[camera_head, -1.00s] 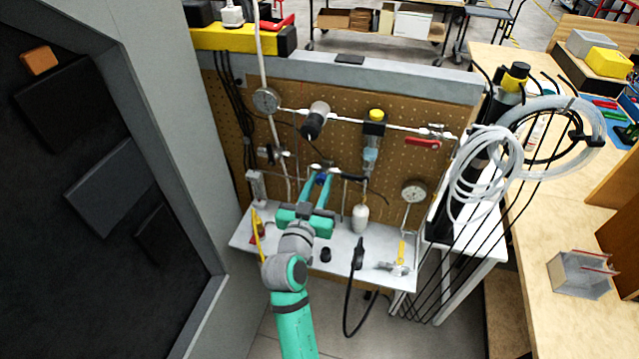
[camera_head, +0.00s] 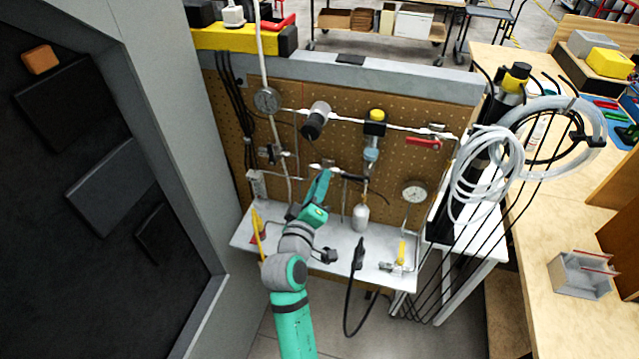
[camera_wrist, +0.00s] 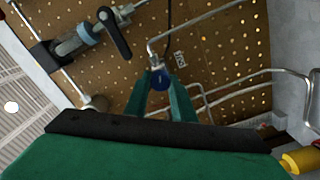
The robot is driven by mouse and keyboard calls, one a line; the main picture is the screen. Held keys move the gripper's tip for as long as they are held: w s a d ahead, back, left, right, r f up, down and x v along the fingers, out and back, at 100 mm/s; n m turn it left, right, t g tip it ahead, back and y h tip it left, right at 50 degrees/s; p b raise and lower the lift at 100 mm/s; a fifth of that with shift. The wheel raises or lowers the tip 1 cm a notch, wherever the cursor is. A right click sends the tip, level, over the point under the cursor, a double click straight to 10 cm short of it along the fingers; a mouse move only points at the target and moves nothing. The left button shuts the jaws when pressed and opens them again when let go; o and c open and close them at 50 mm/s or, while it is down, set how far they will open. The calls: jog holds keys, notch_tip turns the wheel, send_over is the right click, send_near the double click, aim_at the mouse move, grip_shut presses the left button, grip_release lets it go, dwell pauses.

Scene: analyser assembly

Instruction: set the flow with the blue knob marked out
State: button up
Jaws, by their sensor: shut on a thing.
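The blue knob (camera_wrist: 160,77) sits between my fingertips in the wrist view, on the end of a metal fitting in front of the pegboard. My gripper (camera_wrist: 160,84) is shut on the blue knob. In the head view my gripper (camera_head: 322,178) reaches up to the thin pipework low on the pegboard, its body rolled to one side. The knob is hidden behind my fingers there.
A black lever handle (camera_wrist: 114,34) on a pipe is close by. A dial gauge (camera_head: 414,192) hangs at the right, and a grey cabinet wall (camera_head: 165,120) stands close at the left.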

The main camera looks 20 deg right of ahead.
jog(key=n, duration=0.6)
jog(key=shift+f, duration=0.1)
dwell(0.4)
jog(key=o, duration=1.1)
jog(key=shift+c, duration=0.2)
jog(key=v, duration=1)
jog(key=shift+s+a, duration=0.3)
jog(key=shift+a, duration=0.05)
